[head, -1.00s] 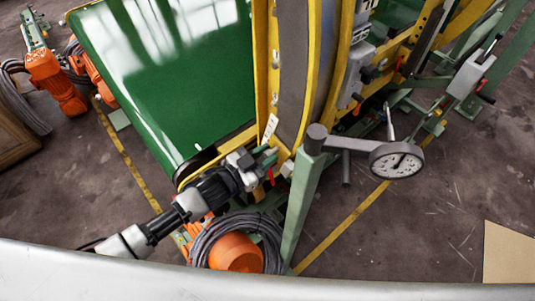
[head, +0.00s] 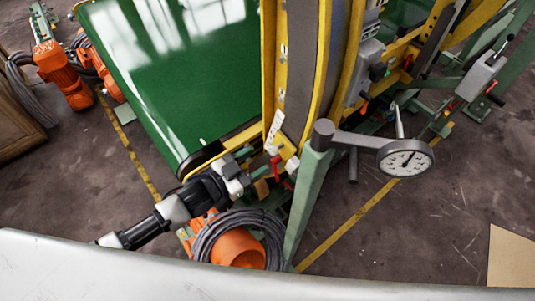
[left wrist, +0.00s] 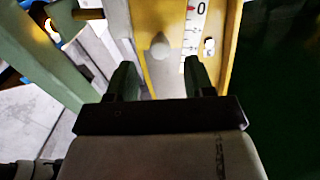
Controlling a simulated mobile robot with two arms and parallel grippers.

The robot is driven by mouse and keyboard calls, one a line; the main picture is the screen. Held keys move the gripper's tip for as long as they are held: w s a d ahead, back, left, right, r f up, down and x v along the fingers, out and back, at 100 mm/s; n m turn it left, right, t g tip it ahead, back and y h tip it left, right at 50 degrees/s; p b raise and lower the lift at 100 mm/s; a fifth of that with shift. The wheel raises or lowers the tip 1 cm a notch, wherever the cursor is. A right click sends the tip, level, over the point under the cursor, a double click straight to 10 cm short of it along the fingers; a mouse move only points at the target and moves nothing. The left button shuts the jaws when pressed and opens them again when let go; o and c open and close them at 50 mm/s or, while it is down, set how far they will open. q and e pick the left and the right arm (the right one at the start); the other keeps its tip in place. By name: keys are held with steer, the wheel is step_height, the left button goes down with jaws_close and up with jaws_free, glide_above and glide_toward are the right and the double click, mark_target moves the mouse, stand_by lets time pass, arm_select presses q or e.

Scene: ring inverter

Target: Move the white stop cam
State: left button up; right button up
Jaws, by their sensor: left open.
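My left gripper (head: 258,163) is open, with two dark green fingers, at the lower end of the yellow ring frame (head: 268,60). In the left wrist view, the gap between the fingers (left wrist: 161,78) is empty. A pale rounded knob (left wrist: 160,47) stands on the frame just beyond that gap, apart from the fingers. A small white piece (left wrist: 209,47) sits beside the white scale marked 0, right of the knob. In the head view a small white block (head: 291,164) shows right of the fingertips. I cannot tell which of these is the white stop cam. My right gripper is not in view.
A red-tipped part (head: 273,153) is close to the fingers. A green post (head: 305,200) with a dial gauge (head: 405,158) stands to the right. An orange motor (head: 238,248) with coiled cable is below the arm. A green belt (head: 180,80) lies behind.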

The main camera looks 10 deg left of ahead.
arm_select(q)
steer(key=v, duration=0.5)
steer(key=shift+s+a+b, duration=0.1)
steer(key=shift+s+b, duration=0.05)
steer(key=shift+b, duration=0.25)
